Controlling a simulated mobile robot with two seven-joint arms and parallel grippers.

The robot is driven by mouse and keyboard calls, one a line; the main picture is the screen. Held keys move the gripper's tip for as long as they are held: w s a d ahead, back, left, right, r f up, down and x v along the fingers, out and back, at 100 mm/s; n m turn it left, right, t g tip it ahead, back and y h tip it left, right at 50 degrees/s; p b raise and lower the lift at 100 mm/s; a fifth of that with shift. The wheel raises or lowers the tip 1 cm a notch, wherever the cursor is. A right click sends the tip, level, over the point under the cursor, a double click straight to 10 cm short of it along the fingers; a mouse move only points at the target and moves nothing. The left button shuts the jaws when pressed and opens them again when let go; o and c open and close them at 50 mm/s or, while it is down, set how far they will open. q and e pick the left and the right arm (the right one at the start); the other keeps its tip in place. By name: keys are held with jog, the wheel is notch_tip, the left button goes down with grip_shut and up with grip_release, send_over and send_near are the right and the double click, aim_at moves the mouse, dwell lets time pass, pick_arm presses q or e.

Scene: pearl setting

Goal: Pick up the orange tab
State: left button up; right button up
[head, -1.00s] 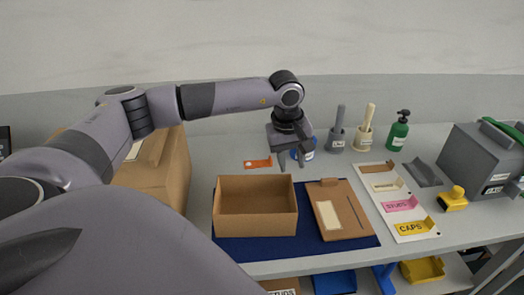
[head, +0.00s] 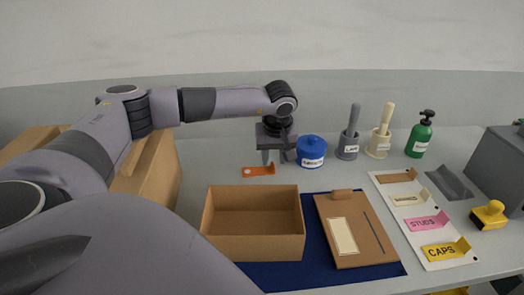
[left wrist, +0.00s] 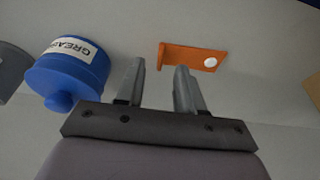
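The orange tab (head: 258,170) lies on the grey bench behind the open cardboard box. It is a flat strip with a white round spot at one end and a raised lip at the other. My left gripper (head: 276,158) is above the bench close to the tab, pointing down, with its fingers apart. In the left wrist view the gripper (left wrist: 158,78) is open and empty, and the tab (left wrist: 193,57) lies beyond the fingertips, apart from them. My right gripper is not in view.
A blue lidded pot (head: 311,153) stands just right of the gripper; its label shows in the left wrist view (left wrist: 70,65). The cardboard box (head: 253,240) and a clipboard (head: 356,250) lie on a dark blue mat (head: 318,205). Mortar-like pots and a green bottle (head: 420,137) stand farther right.

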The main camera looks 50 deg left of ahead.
pick_arm(q)
jog(key=shift+x, duration=1.2)
grip_shut()
jog(key=shift+r, duration=0.15)
